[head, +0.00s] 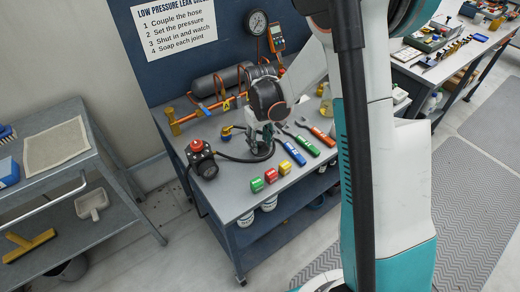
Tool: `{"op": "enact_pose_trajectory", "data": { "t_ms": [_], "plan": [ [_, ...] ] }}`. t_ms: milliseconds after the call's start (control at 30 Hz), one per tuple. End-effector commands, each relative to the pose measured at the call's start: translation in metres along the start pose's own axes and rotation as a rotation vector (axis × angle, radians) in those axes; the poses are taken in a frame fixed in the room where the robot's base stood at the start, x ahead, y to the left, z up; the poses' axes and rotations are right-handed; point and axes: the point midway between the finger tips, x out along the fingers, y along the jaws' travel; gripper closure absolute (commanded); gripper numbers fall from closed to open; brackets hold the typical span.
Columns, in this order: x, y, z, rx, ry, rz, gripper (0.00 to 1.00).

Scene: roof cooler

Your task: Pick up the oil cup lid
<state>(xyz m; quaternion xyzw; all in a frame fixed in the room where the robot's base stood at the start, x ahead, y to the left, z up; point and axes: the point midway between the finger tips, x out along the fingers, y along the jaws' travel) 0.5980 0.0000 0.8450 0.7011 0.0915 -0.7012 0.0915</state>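My gripper (261,143) points down low over the grey workbench (222,203), near its middle. It is small in the picture and partly covered by my wrist, so I cannot tell whether its fingers are open or hold anything. I cannot make out the oil cup lid for certain.
Blue, green and orange-handled tools (308,144) lie to the right. Copper pipework (224,104) and a grey cylinder (233,80) stand behind. A grey cart (100,165) stands left.

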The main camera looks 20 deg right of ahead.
Motion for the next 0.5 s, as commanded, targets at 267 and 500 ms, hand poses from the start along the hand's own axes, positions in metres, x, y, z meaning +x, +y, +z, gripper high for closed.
{"op": "enact_pose_trajectory", "data": {
  "t_ms": [267, 500],
  "plan": [
    [-0.0007, -0.0001, 0.0, 0.0, 0.0, 0.0, 1.0],
    [-0.0007, 0.0, -0.0001, 0.0, 0.0, 0.0, 1.0]
  ]
}}
